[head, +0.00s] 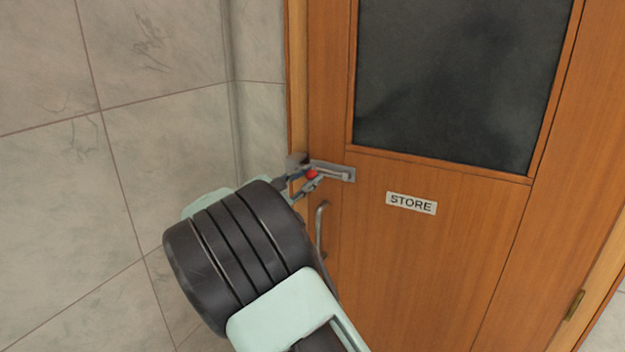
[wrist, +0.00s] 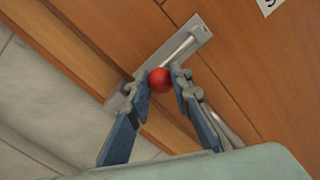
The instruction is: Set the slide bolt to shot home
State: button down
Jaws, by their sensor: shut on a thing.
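The slide bolt's grey plate (head: 347,174) is fixed on the wooden door near its left edge, and it also shows in the wrist view (wrist: 198,33). A metal rod (wrist: 178,48) lies along the plate. The bolt's red knob (head: 311,174) is near the plate's left end. In the wrist view the red knob (wrist: 160,80) sits between the two fingertips of my gripper (wrist: 161,82), which is shut on it. A grey keeper (head: 296,160) is on the frame to the left. The fingers partly hide the gap between plate and keeper, so I cannot tell whether the rod enters it.
The wooden door (head: 440,270) has a dark window (head: 450,80) and a STORE sign (head: 411,203). A curved metal door handle (head: 320,228) is just below the bolt, close to my gripper. A tiled wall (head: 60,220) stands at left.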

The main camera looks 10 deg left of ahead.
jog(key=shift+a+r, duration=0.1)
jog(key=shift+a, duration=0.15)
jog(key=c, duration=1.7)
grip_release()
jog(key=shift+w+a, duration=0.1)
jog(key=v, duration=1.2)
